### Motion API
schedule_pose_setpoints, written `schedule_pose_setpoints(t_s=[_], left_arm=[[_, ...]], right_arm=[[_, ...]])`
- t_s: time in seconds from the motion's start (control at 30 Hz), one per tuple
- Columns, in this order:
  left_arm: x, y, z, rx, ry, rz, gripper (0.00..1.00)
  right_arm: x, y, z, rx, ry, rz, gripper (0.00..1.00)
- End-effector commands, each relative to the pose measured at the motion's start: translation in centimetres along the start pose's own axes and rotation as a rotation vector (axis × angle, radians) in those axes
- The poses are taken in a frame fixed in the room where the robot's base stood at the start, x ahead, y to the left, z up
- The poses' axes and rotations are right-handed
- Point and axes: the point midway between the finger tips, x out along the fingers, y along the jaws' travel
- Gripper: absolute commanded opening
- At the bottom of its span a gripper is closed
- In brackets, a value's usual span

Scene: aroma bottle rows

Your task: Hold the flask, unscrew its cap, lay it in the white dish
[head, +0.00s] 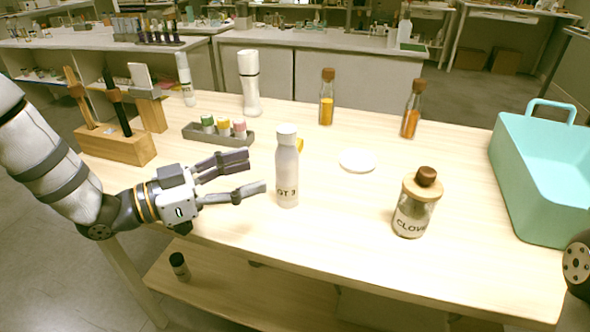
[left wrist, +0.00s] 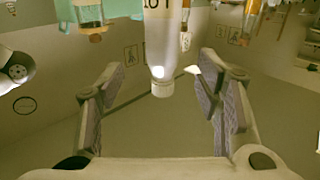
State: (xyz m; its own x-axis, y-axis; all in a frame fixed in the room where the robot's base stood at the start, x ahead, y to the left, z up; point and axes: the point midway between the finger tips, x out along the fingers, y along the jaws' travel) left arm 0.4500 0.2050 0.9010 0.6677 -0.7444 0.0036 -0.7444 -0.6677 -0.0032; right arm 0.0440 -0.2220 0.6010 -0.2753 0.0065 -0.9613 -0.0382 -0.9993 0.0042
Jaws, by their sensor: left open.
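The flask (head: 287,178) is a white bottle marked "GT 3" standing upright near the table's front middle. Its pale cap (head: 287,134) is on top. The small round white dish (head: 358,160) lies empty on the table, right of and behind the flask. My left gripper (head: 257,174) is open and empty, just left of the flask, fingers pointing at it and not touching it. In the left wrist view, which looks upside down, the flask (left wrist: 163,40) and its cap (left wrist: 162,88) show between the open fingers (left wrist: 162,98). My right gripper is out of view.
A clove jar (head: 412,210) with a wooden lid stands at front right, before a teal bin (head: 545,205). Two amber bottles (head: 326,105) (head: 410,122) and a tall white bottle (head: 250,85) stand behind. A grey rack (head: 218,135) and wooden tool holder (head: 118,146) are at left.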

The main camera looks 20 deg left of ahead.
Motion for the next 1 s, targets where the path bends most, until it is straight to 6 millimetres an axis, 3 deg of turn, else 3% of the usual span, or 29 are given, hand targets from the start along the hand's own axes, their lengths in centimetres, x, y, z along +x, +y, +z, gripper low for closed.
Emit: schedule_pose_setpoints(t_s=[0.4, 0.5, 0.7, 0.93, 1.0], left_arm=[[7.2, -0.2, 0.3, -0.003, -0.003, 0.002, 0.59], [8.2, -0.2, 0.2, -0.003, -0.003, 0.0, 0.59], [8.3, -0.3, 0.1, -0.002, -0.002, -0.001, 0.59], [8.3, -0.3, 0.1, -0.002, -0.002, -0.001, 0.09], [8.3, -0.3, 0.1, -0.002, -0.002, -0.001, 0.05]], right_arm=[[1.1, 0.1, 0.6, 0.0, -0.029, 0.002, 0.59], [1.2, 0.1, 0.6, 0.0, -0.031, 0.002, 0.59], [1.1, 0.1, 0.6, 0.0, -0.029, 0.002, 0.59], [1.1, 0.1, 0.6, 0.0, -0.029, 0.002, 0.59], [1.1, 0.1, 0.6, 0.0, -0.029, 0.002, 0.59]])
